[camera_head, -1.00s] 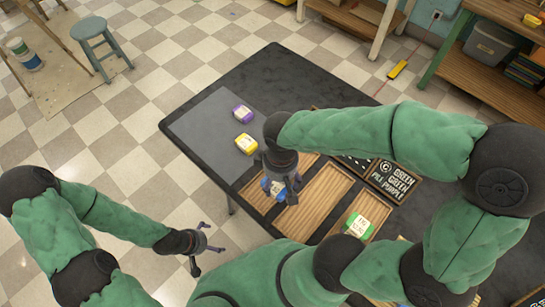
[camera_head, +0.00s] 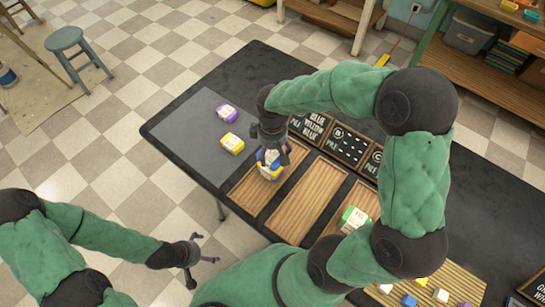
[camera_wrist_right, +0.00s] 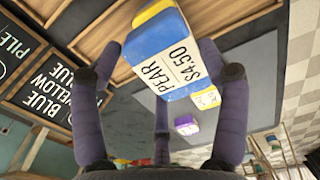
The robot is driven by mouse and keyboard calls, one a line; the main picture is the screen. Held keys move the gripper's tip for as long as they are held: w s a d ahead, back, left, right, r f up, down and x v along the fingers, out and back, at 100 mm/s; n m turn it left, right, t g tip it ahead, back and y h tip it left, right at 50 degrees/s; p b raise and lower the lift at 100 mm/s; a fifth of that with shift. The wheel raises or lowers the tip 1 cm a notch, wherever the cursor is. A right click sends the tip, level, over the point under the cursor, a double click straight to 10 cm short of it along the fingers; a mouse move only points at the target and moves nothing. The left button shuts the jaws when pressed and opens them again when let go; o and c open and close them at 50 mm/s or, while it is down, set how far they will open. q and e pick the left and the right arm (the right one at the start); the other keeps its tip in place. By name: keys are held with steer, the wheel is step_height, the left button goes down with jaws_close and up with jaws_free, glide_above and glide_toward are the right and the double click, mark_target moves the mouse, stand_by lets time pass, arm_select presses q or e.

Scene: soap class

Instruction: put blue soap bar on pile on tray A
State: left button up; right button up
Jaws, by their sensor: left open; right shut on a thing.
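My right gripper (camera_head: 272,150) is low over the leftmost wooden tray, tray A (camera_head: 247,196). It is shut on a blue soap bar with a white label reading PEAR $4.50, clear in the right wrist view (camera_wrist_right: 152,46). The fingers (camera_wrist_right: 160,58) flank the bar. Yellow shows just beyond the bar in the wrist view, and yellow and blue show under the gripper in the head view, in the pile (camera_head: 269,171) on tray A. Whether the held bar touches the pile is unclear. My left gripper (camera_head: 205,252) is open and empty, off the table's near-left side.
A yellow soap (camera_head: 232,143) and a purple soap (camera_head: 227,113) lie on the grey mat (camera_head: 190,135). A green-and-white soap (camera_head: 353,217) is on the third tray. The middle tray (camera_head: 307,202) is bare. Chalkboard signs (camera_head: 311,124) line the trays' far ends.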

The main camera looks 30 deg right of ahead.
mark_target(273, 152)
steer(key=shift+w+d+f+b, duration=0.15)
steer(key=shift+f+b, duration=0.4)
steer(key=shift+f, duration=1.25)
steer(key=shift+f, duration=0.2)
steer(key=o, duration=1.2)
steer(key=shift+r, duration=0.15)
step_height(273, 152, up, 12)
steer(key=p, duration=0.4)
steer(key=shift+r, duration=0.1)
steer(key=shift+r, duration=0.1)
